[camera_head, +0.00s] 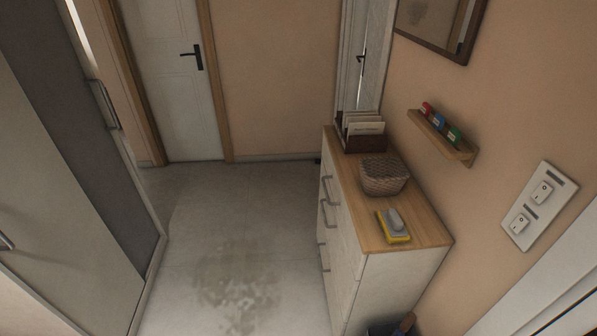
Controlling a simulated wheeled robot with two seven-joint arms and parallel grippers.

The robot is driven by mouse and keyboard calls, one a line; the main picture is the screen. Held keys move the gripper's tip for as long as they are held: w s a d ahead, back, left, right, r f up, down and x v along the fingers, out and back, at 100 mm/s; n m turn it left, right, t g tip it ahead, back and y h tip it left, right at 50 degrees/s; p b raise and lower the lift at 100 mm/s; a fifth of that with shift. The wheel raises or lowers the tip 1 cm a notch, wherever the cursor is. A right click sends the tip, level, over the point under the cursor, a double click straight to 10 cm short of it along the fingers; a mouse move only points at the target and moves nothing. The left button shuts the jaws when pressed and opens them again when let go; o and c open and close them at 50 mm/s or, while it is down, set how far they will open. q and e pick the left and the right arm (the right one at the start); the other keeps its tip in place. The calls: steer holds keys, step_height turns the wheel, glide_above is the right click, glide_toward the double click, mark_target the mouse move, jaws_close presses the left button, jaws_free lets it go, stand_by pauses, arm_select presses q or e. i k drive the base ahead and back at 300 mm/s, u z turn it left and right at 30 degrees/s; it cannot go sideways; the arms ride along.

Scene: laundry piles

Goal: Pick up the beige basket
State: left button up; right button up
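A small woven basket (383,178), beige-brown, stands upright on the wooden top of a white dresser (424,238) along the right wall. It sits near the middle of the top, between a letter holder behind it and a yellow item in front. Neither of my grippers shows in the head view, and nothing touches the basket from my side.
The letter holder (364,143) and a yellow sponge-like item (393,226) share the dresser top. A small wall shelf (442,138) hangs above it. A tall cabinet (60,190) stands at left. The floor (240,240) between is clear, with a dark stain.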

mark_target(379, 177)
steer(key=u, duration=1.2)
steer(key=i, duration=1.4)
steer(key=z, duration=3.2)
